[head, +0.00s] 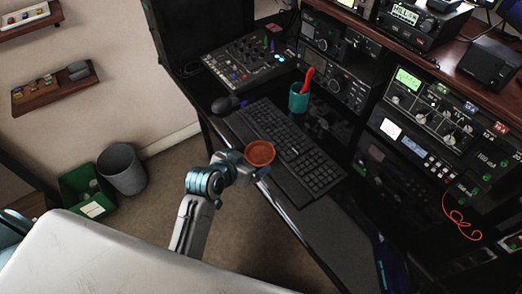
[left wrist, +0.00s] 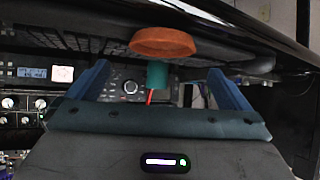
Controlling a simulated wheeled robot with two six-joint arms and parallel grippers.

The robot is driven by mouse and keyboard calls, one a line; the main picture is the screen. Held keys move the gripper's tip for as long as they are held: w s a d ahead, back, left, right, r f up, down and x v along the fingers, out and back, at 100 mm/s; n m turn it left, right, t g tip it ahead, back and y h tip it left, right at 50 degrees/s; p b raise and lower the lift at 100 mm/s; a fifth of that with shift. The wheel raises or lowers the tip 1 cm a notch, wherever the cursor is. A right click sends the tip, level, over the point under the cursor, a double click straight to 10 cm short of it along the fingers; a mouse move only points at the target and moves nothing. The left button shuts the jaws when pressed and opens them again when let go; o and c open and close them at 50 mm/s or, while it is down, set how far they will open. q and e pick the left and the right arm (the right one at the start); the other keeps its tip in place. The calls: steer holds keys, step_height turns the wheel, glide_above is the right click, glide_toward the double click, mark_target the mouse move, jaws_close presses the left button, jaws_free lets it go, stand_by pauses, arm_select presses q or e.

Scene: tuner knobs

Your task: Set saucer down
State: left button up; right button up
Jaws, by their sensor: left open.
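The saucer (head: 260,153) is a small, round, orange-brown dish at the near edge of the desk, beside the keyboard. In the left wrist view, which looks upside down, the saucer (left wrist: 163,42) shows just beyond the fingertips, between the two blue fingers. My left gripper (head: 251,168) is open right at the saucer, and the saucer partly hides it in the head view. The fingers (left wrist: 159,70) stand wide apart and do not appear to touch the saucer. I cannot tell whether the saucer rests fully on the desk. My right gripper is not in view.
A black keyboard (head: 285,148) lies beside the saucer. A teal cup (head: 298,98) with a red item stands behind it, near a mixer (head: 247,62). Radio racks (head: 430,115) line the right. A grey bin (head: 122,168) and green box (head: 86,190) stand on the floor.

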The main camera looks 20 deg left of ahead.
mark_target(262, 151)
arm_select(q)
steer(key=p+x, duration=0.1)
steer(key=x, duration=0.6)
steer(key=shift+w+a+f, duration=0.15)
steer(key=shift+w, duration=0.05)
steer(key=c, duration=1.1)
steer(key=shift+o, duration=0.2)
